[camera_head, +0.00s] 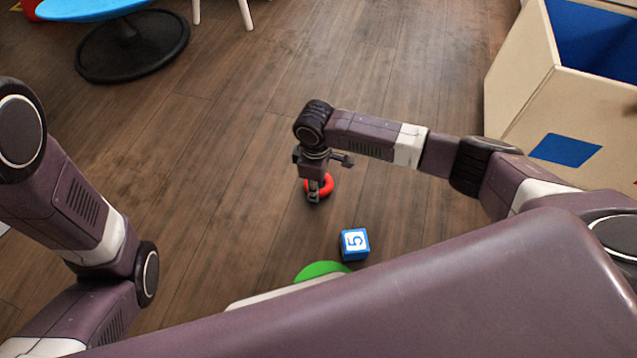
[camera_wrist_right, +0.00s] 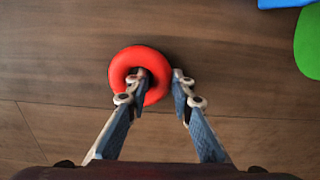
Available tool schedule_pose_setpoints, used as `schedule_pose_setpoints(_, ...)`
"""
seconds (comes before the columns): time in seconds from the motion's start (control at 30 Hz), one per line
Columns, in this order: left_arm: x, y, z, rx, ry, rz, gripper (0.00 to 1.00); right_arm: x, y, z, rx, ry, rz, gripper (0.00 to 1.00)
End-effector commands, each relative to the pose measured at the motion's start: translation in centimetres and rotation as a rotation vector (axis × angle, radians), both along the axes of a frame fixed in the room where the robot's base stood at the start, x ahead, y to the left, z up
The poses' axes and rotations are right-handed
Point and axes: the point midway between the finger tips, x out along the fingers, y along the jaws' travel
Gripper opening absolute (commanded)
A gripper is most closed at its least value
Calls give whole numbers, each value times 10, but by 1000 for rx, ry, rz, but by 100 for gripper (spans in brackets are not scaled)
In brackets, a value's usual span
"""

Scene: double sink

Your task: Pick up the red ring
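The red ring (camera_head: 327,187) lies on the wooden floor in the middle of the head view. It also shows in the right wrist view (camera_wrist_right: 119,72), left of centre. My right gripper (camera_head: 314,194) points down at the ring, and its fingers are apart. In the right wrist view (camera_wrist_right: 160,80), one fingertip is over the ring's hole and the other is just outside its right side. The ring's right wall is between them; firm contact is not clear. My left arm is at the left of the head view, with its gripper out of view.
A cream box with blue panels (camera_head: 535,105) stands at the right. A blue-topped round-base piece (camera_head: 133,45) stands at the far left. The floor left of the ring is clear.

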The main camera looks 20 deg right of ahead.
Motion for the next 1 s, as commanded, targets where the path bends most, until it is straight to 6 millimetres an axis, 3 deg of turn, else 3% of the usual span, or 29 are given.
schedule_pose_setpoints(0.37,0,0,1,0,1,0,16,0,0,2,0,0,0,0)
schedule_pose_setpoints(0.57,1,0,11,0,2,1,16,0,0,14,1,-1,0,0)
schedule_pose_setpoints(0.77,1,0,34,0,3,1,16,0,0,43,1,-1,0,0)
schedule_pose_setpoints(1.0,1,0,75,-1,0,1,16,1,0,98,1,-2,-1,0)
